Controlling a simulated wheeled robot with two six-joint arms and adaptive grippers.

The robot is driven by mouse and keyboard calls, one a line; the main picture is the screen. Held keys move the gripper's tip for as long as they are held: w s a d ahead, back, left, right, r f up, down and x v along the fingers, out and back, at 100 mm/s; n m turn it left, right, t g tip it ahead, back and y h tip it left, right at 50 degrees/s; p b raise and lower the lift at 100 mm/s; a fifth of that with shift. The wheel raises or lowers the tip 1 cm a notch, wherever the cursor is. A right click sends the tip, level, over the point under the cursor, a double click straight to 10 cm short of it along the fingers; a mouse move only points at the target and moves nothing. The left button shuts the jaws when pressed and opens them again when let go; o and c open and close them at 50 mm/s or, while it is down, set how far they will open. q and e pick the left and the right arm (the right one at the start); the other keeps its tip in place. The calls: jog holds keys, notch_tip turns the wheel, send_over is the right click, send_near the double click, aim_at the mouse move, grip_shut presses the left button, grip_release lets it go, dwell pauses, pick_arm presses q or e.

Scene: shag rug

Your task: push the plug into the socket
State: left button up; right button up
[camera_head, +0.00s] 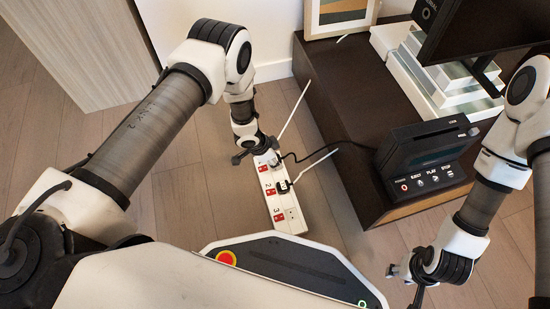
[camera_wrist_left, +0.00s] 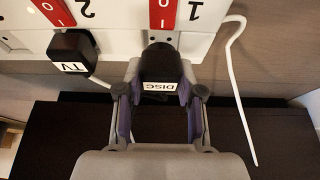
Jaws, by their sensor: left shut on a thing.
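A white power strip (camera_head: 283,208) with red numbered switches lies on the floor; it also spans the top of the left wrist view (camera_wrist_left: 120,45). My left gripper (camera_head: 262,155) is shut on a black plug labelled DISC (camera_wrist_left: 160,64), in front of socket 1 (camera_wrist_left: 161,37). Part of that socket's face shows beyond the plug; I cannot tell whether the prongs are in it. A black plug labelled TV (camera_wrist_left: 72,47) sits at the neighbouring socket 2. My right gripper (camera_head: 406,274) is away at the lower right, and its jaws are too small to read.
A dark low cabinet (camera_head: 350,100) stands right of the strip, with a disc player (camera_head: 430,150) on it. A black cord (camera_head: 315,150) runs from the strip toward the player. White cables (camera_head: 295,108) rise nearby. Wooden floor (camera_head: 180,200) is clear to the left.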

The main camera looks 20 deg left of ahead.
pick_arm(q)
jog(key=shift+f+b, duration=0.65)
jog(key=shift+f, duration=0.3)
jog(key=o, duration=1.2)
jog(key=shift+r, duration=0.1)
jog(key=v, duration=1.2)
